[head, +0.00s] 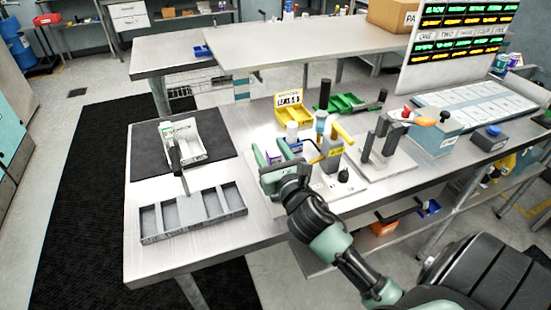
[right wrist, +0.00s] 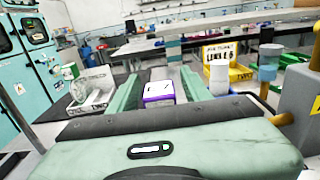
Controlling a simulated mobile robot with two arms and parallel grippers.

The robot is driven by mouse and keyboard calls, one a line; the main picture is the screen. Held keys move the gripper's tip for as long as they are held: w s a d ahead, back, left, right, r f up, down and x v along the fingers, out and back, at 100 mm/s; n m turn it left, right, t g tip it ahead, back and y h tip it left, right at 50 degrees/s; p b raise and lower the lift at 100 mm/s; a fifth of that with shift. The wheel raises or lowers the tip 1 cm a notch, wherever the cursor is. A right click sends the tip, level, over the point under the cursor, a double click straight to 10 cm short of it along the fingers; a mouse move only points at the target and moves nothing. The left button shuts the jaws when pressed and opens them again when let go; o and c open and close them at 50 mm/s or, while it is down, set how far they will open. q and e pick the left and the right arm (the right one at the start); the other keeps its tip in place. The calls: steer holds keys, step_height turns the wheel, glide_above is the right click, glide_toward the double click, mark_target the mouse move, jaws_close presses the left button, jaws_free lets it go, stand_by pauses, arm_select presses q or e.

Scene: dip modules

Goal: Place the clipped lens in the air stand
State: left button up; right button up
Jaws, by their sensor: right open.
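My right gripper (head: 272,152) is open over the middle of the workbench, its two green fingers apart. In the right wrist view, a purple box with a white label (right wrist: 158,91) shows between the fingers (right wrist: 158,78); I cannot tell whether they touch it. A white holder with green lettering (head: 184,138) stands on a dark mat, left of the gripper. It also shows in the right wrist view (right wrist: 92,92), with a clear round greenish piece (right wrist: 73,80) at its left. I cannot tell for sure which items are the clipped lens and the air stand. My left gripper is out of view.
A grey compartment tray (head: 240,208) lies at the bench's front left. A white cylinder (head: 292,130), a yellow LENS bin (head: 288,102) and green bins (head: 345,103) stand beyond the gripper. A post stand (head: 385,145) is to its right. The bench's front left corner is bare.

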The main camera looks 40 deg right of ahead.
steer(key=b+v, duration=0.2)
steer(key=v, duration=1)
